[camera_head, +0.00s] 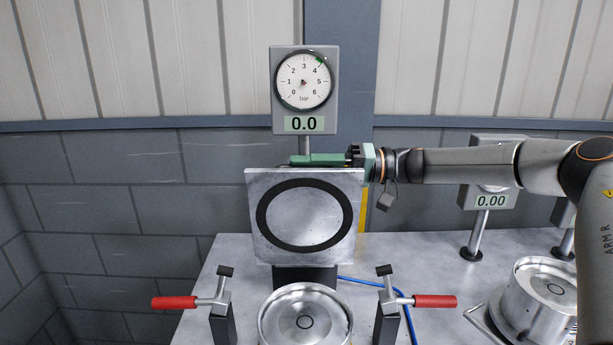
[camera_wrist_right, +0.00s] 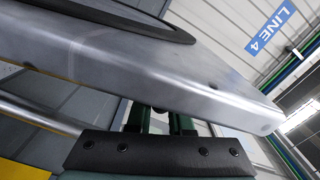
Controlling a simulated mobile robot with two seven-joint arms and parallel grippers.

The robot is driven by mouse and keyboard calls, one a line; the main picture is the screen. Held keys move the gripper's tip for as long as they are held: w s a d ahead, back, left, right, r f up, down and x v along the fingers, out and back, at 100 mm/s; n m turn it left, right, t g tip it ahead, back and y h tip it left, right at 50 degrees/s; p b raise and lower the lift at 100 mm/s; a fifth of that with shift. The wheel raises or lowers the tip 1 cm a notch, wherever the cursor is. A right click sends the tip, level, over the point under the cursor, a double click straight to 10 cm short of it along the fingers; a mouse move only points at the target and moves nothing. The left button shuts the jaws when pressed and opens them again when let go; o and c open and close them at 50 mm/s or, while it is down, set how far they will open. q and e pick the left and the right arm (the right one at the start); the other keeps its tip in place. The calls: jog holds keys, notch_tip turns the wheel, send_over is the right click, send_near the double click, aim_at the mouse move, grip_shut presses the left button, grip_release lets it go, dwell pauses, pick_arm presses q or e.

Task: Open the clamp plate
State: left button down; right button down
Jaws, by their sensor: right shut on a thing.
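The clamp plate (camera_head: 258,212) is a square grey metal plate with a black ring on its face. It stands close to upright behind the round metal pot (camera_head: 333,298), its ringed face towards me. My right gripper (camera_head: 318,160) reaches in from the right, its green fingers lying along the plate's top edge. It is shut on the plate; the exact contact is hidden. In the right wrist view the plate's edge (camera_wrist_right: 215,100) lies just beyond my fingers (camera_wrist_right: 166,122). My left gripper is not in view.
Two toggle clamps with red handles, left (camera_head: 175,302) and right (camera_head: 435,301), flank the pot. A gauge (camera_head: 304,82) reading 0.0 stands behind the plate. A second gauge (camera_head: 491,201) and another metal pot (camera_head: 545,291) stand at right. A blue hose (camera_head: 372,288) lies on the table (camera_head: 415,258).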

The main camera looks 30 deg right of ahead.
jog(key=w, duration=0.1)
jog(key=d+f, duration=0.1)
jog(key=w, duration=0.1)
jog(key=shift+w+d+f+b, duration=0.25)
jog(key=shift+w+d+b, duration=0.1)
jog(key=shift+b, duration=0.05)
jog(key=shift+f, duration=0.1)
jog(key=c, duration=0.8)
grip_release()
jog(key=shift+w, duration=0.1)
jog(key=shift+c, duration=0.2)
jog(key=shift+d+r, duration=0.1)
jog(key=shift+r, duration=0.15)
jog(key=v, duration=1.2)
jog(key=shift+s+b, duration=0.2)
jog(key=shift+b, duration=0.15)
